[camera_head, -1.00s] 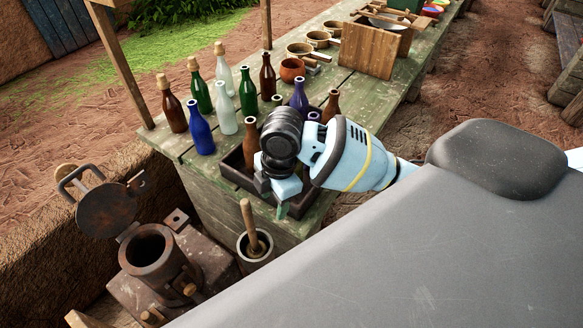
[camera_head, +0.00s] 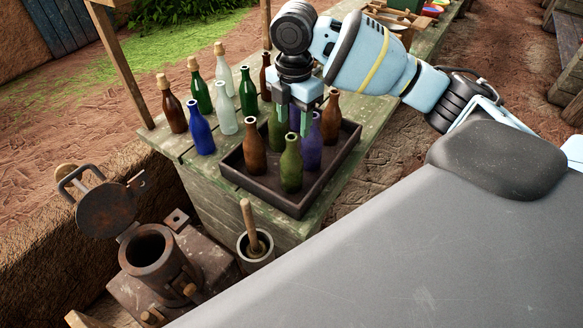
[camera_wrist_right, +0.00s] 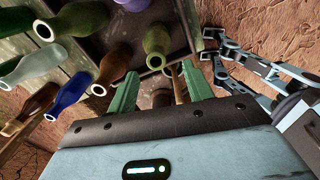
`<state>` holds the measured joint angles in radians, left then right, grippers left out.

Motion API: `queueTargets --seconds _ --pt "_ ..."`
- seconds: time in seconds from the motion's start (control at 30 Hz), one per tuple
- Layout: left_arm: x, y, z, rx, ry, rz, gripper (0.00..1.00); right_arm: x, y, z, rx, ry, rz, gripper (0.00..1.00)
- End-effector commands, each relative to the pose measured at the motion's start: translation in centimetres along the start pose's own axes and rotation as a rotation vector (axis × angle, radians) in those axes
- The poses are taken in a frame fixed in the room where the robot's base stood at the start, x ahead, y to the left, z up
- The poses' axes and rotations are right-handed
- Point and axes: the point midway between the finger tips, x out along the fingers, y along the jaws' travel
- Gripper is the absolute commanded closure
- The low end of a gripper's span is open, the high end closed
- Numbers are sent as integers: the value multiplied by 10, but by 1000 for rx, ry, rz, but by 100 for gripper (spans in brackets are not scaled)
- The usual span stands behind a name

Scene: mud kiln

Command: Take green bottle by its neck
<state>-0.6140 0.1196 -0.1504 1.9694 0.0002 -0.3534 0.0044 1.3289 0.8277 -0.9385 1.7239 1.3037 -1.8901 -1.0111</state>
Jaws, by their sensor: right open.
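An olive-green bottle (camera_head: 291,168) stands upright at the front of the dark tray (camera_head: 262,192). In the right wrist view a green bottle (camera_wrist_right: 158,40) points its mouth toward the space between the fingers. My right gripper (camera_head: 294,122) points down over the tray, open and empty, its green fingers close to the front green bottle's neck in the head view. The fingers also show in the wrist view (camera_wrist_right: 160,85), apart from the bottle. Another green bottle (camera_head: 277,133) stands behind, partly hidden by the gripper. My left gripper is not clearly identifiable; pale blue links of mine show in the wrist view.
In the tray, brown bottles (camera_head: 255,152) and a purple bottle (camera_head: 312,150) stand close to the green ones. Left of the tray are a blue bottle (camera_head: 201,132), a clear bottle (camera_head: 226,115) and several others. A mortar with pestle (camera_head: 253,240) stands in front.

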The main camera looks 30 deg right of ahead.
Motion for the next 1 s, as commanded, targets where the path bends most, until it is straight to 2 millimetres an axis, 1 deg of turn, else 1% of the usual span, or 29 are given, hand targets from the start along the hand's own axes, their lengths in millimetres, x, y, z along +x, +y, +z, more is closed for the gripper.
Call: queueTargets --seconds 0.03,0.1,0.27,0.33,0.63,0.77,0.97,1.0 --pt "0 0 1 0 -3 0 64 7 0 0 0 0 -3 49" --pt "0 0 2 -1 -4 1 64 13 0 0 0 0 -2 49" --pt "0 0 2 -1 -3 1 64 16 0 0 0 -1 0 49" --pt "0 0 2 -1 -3 1 64 21 1 0 1 -1 -1 49" --pt "0 1 3 -1 -5 1 64 60 5 -1 1 -1 -1 49" --pt "0 1 3 -1 -5 1 64 66 6 -1 1 -1 2 49" --pt "0 1 3 -1 -5 1 64 66 6 -1 1 -2 3 49" --pt "0 1 3 -1 -5 1 64 66 6 -1 1 -2 3 53"
